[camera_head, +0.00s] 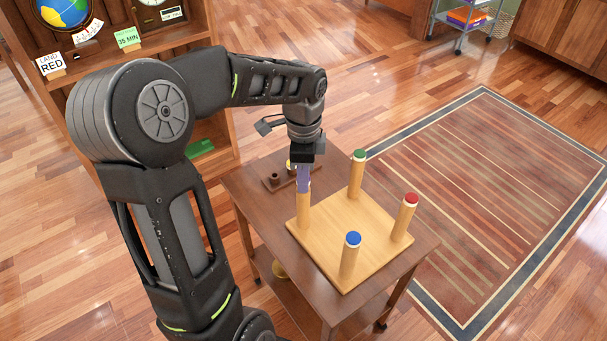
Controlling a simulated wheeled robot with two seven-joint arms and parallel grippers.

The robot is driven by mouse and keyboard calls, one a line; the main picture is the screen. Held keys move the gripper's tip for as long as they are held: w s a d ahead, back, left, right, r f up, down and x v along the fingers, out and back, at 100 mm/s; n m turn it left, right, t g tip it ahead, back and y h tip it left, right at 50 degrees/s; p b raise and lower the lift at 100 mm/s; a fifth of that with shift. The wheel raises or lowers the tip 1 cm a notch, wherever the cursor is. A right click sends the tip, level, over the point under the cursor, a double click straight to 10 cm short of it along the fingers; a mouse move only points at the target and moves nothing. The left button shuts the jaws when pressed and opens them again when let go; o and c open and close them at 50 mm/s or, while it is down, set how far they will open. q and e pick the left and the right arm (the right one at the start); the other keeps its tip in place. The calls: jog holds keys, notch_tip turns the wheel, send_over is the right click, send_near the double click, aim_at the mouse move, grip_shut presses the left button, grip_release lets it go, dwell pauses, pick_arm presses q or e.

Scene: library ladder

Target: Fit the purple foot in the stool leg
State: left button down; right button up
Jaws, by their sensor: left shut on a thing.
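An upturned wooden stool (334,235) lies on the brown cart top with its legs pointing up. Three legs carry coloured feet: green (359,154), red (410,198) and blue (353,239). The fourth leg (303,210) stands at the left corner. My left gripper (304,164) is shut on the purple foot (303,180) and points down over this leg. The purple foot is at the top of the leg; I cannot tell how deep it sits. The fingertips are partly hidden. My right gripper is not in view.
A dark wooden holder (279,181) with holes sits behind the stool on the cart (250,200). A bookcase (222,130) with a globe and cards stands at the left. A striped rug (490,200) covers the floor at the right.

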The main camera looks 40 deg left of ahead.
pick_arm(q)
jog(key=shift+f+b, duration=0.6)
jog(key=shift+f, duration=0.45)
dwell(1.7)
jog(key=c, duration=0.6)
grip_release()
jog(key=shift+o, duration=0.2)
jog(key=shift+r, duration=0.1)
jog(key=shift+r+p, duration=2.45)
jog(key=shift+r, duration=0.5)
